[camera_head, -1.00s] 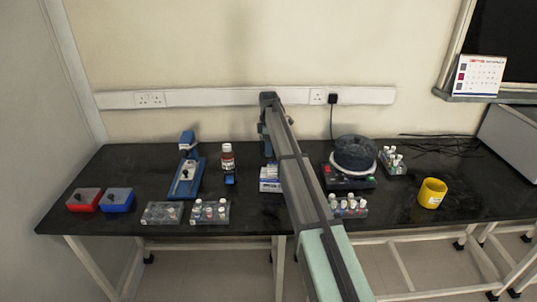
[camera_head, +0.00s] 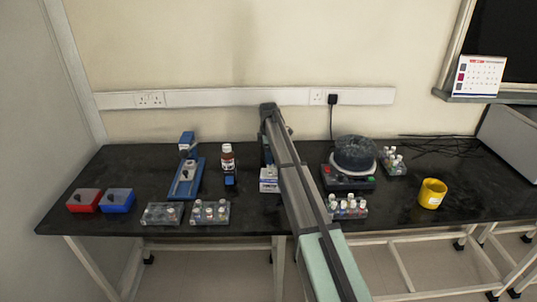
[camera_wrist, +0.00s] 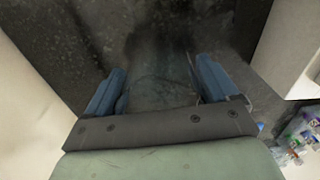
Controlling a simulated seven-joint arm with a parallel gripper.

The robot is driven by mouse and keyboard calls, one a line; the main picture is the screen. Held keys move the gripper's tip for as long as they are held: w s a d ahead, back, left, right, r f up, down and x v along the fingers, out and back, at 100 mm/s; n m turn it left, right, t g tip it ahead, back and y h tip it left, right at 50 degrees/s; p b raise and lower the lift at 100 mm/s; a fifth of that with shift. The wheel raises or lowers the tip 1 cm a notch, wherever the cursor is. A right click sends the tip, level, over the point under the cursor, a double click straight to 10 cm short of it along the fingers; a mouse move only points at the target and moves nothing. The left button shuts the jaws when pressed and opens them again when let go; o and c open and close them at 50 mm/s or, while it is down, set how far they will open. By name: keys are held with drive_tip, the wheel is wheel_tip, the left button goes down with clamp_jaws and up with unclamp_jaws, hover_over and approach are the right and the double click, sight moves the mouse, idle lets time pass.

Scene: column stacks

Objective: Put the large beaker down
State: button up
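My gripper (camera_wrist: 160,88) shows in the wrist view with a blue finger on each side of a clear, glassy shape, the large beaker (camera_wrist: 160,80). The fingers appear to be against its sides, so my gripper looks shut on it. The dark bench top shows through the glass. I cannot tell whether its base touches the bench. In the head view my arm covers most of the gripper, and I cannot make out the beaker there.
The black bench (camera_head: 260,215) carries a white-and-blue box (camera_head: 269,180) close to my arm, a brown bottle (camera_head: 228,157) to its left, and a device with a dark round bowl (camera_head: 355,154) to its right. Vial racks (camera_head: 210,213) stand near the front edge. A yellow cup (camera_head: 432,193) is at right.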

drive_tip(key=shift+o, duration=0.9)
wheel_tip(320, 180, up, 12)
drive_tip(key=shift+r, duration=0.15)
